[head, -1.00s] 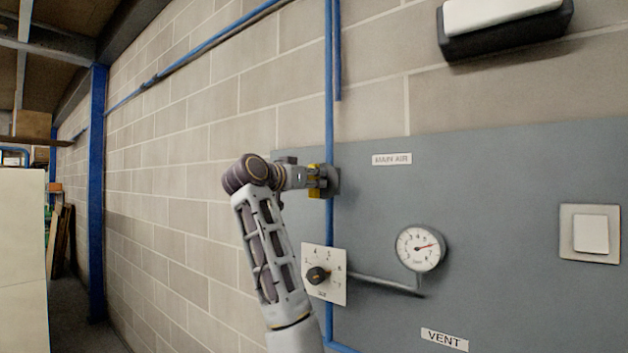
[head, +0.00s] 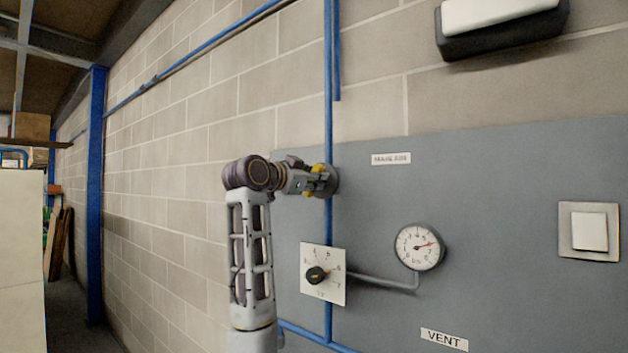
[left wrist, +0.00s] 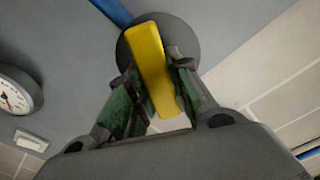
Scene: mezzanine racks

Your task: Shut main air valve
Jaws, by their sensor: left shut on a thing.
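The main air valve sits on the blue vertical pipe (head: 329,110), left of the "MAIN AIR" label (head: 391,158). Its yellow handle (left wrist: 153,66) shows in the left wrist view, in front of a round grey valve body (left wrist: 187,36). My left gripper (head: 314,180) is at the valve in the head view. In the left wrist view its green-padded fingers (left wrist: 157,101) are on both sides of the yellow handle and shut on it. In the head view the gripper hides much of the valve. My right gripper is not in view.
The grey panel also carries a pressure gauge (head: 418,247), a dial knob plate (head: 323,274), a light switch (head: 589,231) and a "VENT" label (head: 444,339). A blue post (head: 96,195) and a cream cabinet (head: 22,260) stand at the left.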

